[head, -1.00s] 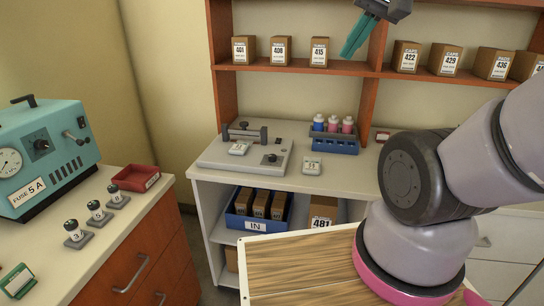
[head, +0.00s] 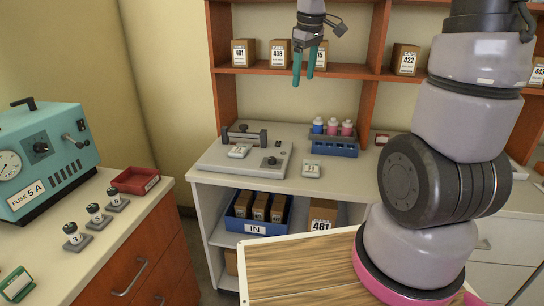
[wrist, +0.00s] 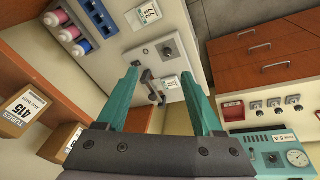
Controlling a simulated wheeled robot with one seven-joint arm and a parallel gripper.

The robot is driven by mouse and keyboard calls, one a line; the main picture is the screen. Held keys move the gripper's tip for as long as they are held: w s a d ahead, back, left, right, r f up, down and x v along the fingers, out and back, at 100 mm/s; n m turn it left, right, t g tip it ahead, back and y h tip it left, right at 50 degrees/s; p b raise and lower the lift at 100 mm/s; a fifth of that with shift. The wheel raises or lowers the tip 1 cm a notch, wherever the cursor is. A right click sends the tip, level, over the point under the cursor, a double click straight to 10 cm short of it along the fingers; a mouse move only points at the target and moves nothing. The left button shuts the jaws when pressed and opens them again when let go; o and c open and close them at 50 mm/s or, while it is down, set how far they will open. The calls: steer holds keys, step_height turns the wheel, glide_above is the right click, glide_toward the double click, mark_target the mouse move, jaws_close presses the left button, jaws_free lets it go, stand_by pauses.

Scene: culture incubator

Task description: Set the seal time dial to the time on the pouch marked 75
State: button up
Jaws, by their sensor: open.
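The grey sealer (head: 222,160) stands on the white counter, with a black bar at its back and a dark dial (head: 272,160) at its front right. One pouch with a pale label (head: 239,151) lies on the sealer. Another pouch (head: 311,170) lies on the counter to its right. In the wrist view the dial (wrist: 167,52) shows between the two pouches, (wrist: 149,13) and (wrist: 171,83). The pouch markings are too small to read surely. My gripper (head: 303,80), with teal fingers, is open and empty, pointing down high above the counter, in front of the shelf.
Numbered boxes (head: 279,52) line the shelf behind my gripper. A blue IN bin (head: 255,228) sits under the counter. A teal fuse unit (head: 45,155) and a red tray (head: 135,181) occupy the left bench.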

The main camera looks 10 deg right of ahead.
steer(key=w+a+f+n+g, duration=0.25)
steer(key=w+f+n, duration=0.25)
steer(key=w+f, duration=0.4)
steer(key=n, duration=0.5)
glide_above(272, 158)
step_height(272, 158, down, 12)
steer(key=shift+n+g, duration=0.25)
steer(key=shift+n, duration=0.05)
step_height(272, 158, down, 11)
steer(key=shift+r, duration=0.1)
jaws_close()
